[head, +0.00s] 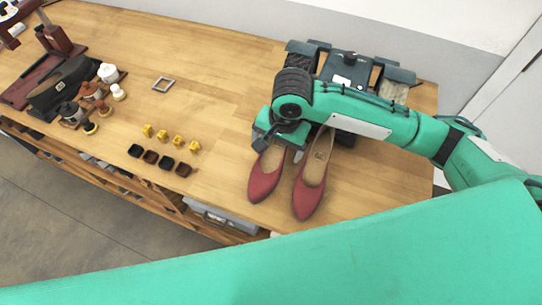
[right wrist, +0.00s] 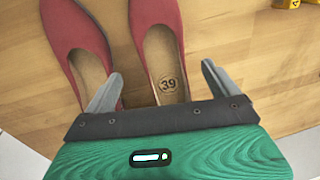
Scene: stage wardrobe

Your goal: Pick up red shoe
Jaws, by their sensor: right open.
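A pair of red pointed shoes stands side by side on the wooden table: the left shoe (head: 264,184) and the right shoe (head: 308,196) in the head view. My right gripper (head: 281,150) is open over the heel end of the left one. In the right wrist view, that shoe, with "39" on its insole (right wrist: 158,35), lies between the two open fingers of the gripper (right wrist: 162,86). The other shoe (right wrist: 70,30) is to the left, and the left finger overlaps its edge in the picture. Contact cannot be told. My left gripper is out of view.
Yellow pieces (head: 163,135) and dark little cups (head: 151,157) sit left of the shoes on the table (head: 215,75). Dark equipment (head: 347,68) is behind my right arm. The table's front edge is near the toes.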

